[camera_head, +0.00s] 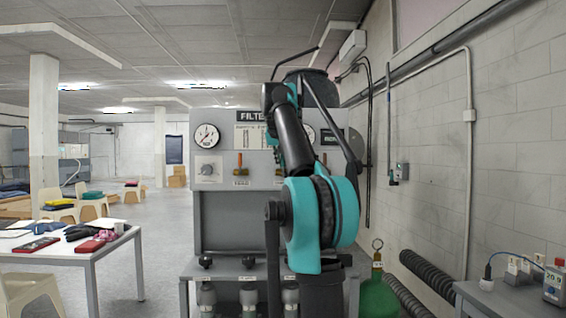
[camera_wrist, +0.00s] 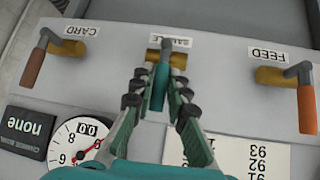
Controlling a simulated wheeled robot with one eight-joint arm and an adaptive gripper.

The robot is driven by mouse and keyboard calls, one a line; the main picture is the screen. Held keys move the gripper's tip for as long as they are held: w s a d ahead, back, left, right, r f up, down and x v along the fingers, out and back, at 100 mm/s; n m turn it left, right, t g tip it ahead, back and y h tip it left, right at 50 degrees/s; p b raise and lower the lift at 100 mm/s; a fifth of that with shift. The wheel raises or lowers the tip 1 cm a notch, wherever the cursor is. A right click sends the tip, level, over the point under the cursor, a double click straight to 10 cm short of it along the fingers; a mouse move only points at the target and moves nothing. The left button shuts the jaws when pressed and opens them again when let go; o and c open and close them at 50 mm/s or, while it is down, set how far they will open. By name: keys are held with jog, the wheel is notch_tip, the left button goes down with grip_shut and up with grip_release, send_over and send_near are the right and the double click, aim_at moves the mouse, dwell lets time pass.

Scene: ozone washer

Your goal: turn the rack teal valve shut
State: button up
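The teal valve handle (camera_wrist: 159,86) is in the middle of the panel in the wrist view, on a brass body (camera_wrist: 178,59) under a SAMPLE label. It points from the body toward the bottom of the picture. My gripper (camera_wrist: 157,76) is open, with one finger on each side of the handle. A gap shows on the left of the handle; the right finger is close to it, and I cannot tell whether it touches. In the head view my arm hides the teal valve and my gripper.
A round gauge (camera_wrist: 78,141) and a dark display (camera_wrist: 27,134) are near the left finger. In the head view, a green cylinder (camera_head: 379,298) and corrugated hose (camera_head: 432,275) stand right of the rack (camera_head: 222,222).

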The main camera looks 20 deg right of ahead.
jog(key=o, duration=0.4)
jog(key=shift+o, duration=0.2)
jog(key=v, duration=1.2)
jog(key=s+a+f+n+g+y, duration=0.1)
jog(key=a+f, duration=0.2)
jog(key=f, duration=1.5)
jog(key=s+a+f+n+g+y, duration=0.1)
jog(key=s+a+f+n, duration=0.15)
jog(key=f, duration=1.45)
jog(key=s+a+f+n+g+y, duration=0.1)
jog(key=s+a+f, duration=0.2)
jog(key=s+f, duration=1.1)
jog(key=s+a+f+n+y, duration=0.1)
jog(key=s+a+f, duration=0.2)
jog(key=s+f, duration=1.1)
notch_tip(320, 180, down, 6)
jog(key=shift+s+a+r+g, duration=0.1)
jog(key=shift+s+a+g, duration=0.1)
jog(key=shift+s+g, duration=0.15)
